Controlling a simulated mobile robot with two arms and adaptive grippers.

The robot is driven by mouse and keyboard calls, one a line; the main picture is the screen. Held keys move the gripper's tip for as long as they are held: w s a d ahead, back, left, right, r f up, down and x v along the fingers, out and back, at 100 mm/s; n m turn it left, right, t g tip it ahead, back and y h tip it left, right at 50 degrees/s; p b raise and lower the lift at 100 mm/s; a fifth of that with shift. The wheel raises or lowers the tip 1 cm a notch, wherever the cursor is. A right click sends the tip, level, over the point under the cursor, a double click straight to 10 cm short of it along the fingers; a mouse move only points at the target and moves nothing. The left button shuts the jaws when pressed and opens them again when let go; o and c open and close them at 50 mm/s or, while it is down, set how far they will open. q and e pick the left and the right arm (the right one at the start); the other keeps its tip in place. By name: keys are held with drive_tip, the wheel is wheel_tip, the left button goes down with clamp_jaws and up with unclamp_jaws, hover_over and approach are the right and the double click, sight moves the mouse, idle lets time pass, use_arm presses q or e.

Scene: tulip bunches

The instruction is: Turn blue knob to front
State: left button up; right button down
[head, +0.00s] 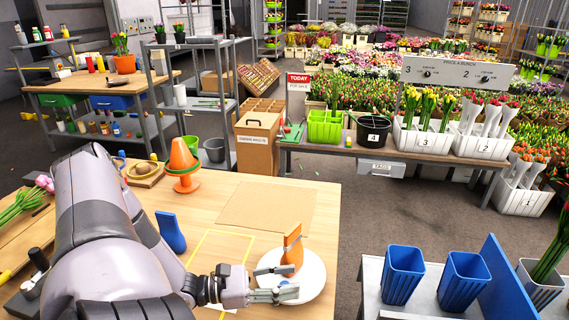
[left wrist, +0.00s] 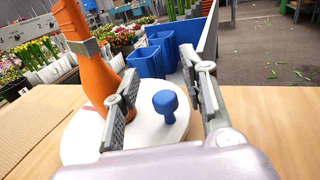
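The blue knob (left wrist: 166,104) stands upright on a white round plate (left wrist: 82,142), which also shows in the head view (head: 312,268). An orange bottle-shaped piece (left wrist: 92,75) stands on the same plate, left of the knob in the left wrist view; it also shows in the head view (head: 292,248). My left gripper (head: 278,282) is low over the plate, open, its fingers (left wrist: 167,76) on either side of the knob with gaps visible. In the head view the fingers mostly hide the knob. My right gripper is in neither view.
On the wooden table, a blue piece (head: 171,232) and an orange cone on a green-edged base (head: 183,165) stand left of the plate. A brown mat (head: 262,205) lies behind it. Blue buckets (head: 403,273) stand right, beyond a gap.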

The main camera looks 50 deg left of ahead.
use_arm(q)
wheel_tip(320, 180, up, 8)
drive_tip(key=shift+r, duration=0.1)
idle(0.8)
